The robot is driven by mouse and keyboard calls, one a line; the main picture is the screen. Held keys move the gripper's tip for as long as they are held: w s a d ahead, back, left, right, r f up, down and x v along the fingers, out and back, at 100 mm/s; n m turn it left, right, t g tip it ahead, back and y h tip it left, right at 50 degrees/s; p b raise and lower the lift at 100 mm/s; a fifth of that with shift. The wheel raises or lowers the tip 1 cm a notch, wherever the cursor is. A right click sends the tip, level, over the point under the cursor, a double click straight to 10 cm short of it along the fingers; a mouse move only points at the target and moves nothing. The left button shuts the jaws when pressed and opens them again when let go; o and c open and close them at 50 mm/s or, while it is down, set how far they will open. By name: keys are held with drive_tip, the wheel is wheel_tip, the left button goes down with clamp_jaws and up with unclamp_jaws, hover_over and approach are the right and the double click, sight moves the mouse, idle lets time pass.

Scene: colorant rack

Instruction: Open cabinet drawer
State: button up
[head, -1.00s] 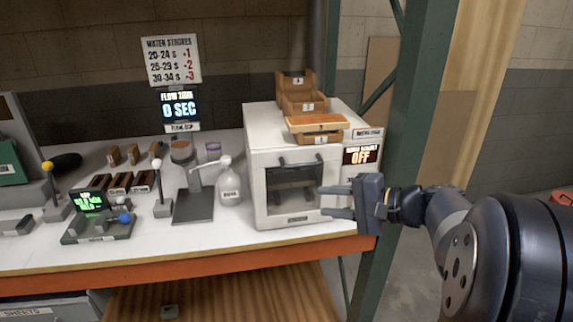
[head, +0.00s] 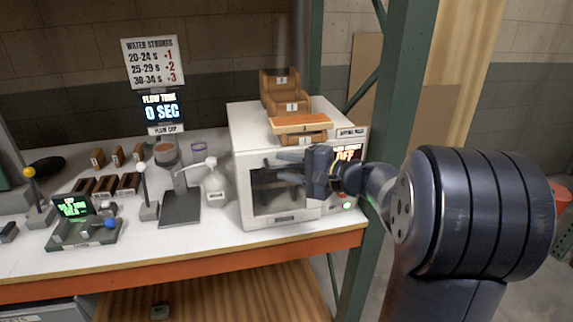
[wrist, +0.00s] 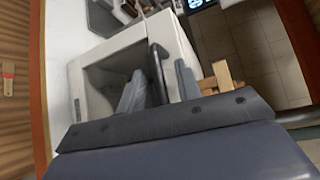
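The white box-shaped cabinet (head: 241,150) stands at the right end of the bench, with a dark window in its front. It also shows in the wrist view (wrist: 120,42), tilted. Its dark bar handle (wrist: 157,72) lies between my two fingers in the wrist view; I cannot tell whether they touch it. In the head view the handle is mostly hidden behind my gripper. My gripper (head: 284,166) is at the upper front of the cabinet with its fingers apart. The front looks closed in the head view. A grey drawer front marked SHEETS (head: 40,312) shows under the bench.
Wooden boxes (head: 284,104) are stacked on the cabinet. A green post (head: 385,130) rises close behind my arm.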

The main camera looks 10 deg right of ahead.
drive_tip(key=shift+w+a, duration=0.15)
drive_tip(key=shift+a, duration=0.05)
clamp_jaws()
idle(0.3)
